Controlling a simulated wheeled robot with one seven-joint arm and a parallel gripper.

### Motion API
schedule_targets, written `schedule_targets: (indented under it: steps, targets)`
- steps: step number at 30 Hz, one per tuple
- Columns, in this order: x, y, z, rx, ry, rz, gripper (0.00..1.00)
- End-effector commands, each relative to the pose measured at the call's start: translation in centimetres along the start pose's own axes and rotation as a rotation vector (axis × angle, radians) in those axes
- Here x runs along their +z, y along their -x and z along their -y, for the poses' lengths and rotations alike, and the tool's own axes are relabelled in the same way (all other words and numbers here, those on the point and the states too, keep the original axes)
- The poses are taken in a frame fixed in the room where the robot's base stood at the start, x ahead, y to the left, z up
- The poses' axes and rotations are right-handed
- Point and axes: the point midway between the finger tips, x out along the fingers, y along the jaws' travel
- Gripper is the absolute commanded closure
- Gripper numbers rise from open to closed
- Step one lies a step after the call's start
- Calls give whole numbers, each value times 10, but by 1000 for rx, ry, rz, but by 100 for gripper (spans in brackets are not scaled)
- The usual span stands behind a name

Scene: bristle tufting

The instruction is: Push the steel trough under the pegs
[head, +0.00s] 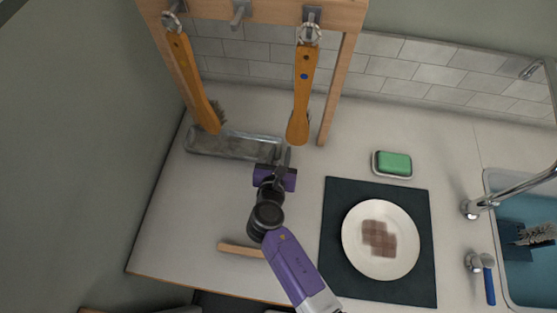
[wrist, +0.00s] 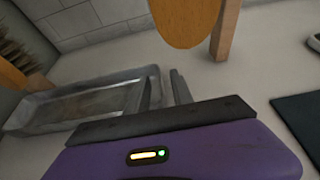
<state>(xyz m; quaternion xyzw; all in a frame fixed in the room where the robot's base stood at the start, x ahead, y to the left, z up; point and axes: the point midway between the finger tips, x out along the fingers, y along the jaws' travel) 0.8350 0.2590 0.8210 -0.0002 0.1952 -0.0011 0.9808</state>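The steel trough (head: 213,153) lies on the counter below the wooden peg rack (head: 262,12), its long side roughly along the wall. It also shows in the wrist view (wrist: 55,122). The rack has a left peg (head: 172,8), a bare middle peg (head: 239,14) and a right peg (head: 312,13). A wooden brush (head: 190,80) hangs on the left peg, its bristles above the trough's left part. Another wooden handle (head: 302,95) hangs on the right peg. My gripper (head: 285,157) is at the trough's right end, fingers slightly apart and empty; contact is unclear.
A rack leg (head: 336,92) stands right of my gripper. A green sponge (head: 393,163) in a dish, a plate (head: 405,247) on a dark mat (head: 335,205), and a sink (head: 538,270) are at right. A wooden bar (head: 240,250) is at the front.

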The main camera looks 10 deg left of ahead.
Motion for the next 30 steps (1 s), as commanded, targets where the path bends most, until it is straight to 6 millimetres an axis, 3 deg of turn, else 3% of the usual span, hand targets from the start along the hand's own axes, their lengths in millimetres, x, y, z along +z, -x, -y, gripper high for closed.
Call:
schedule_targets:
  steps: [6, 16, 21, 30]
  targets:
    - [0, -19, 0, -1, -1, 1, 72]
    - [0, -21, 0, 0, -1, 0, 72]
    - [0, -21, 0, 0, -1, 0, 100]
    - [0, -21, 0, 0, -1, 0, 100]
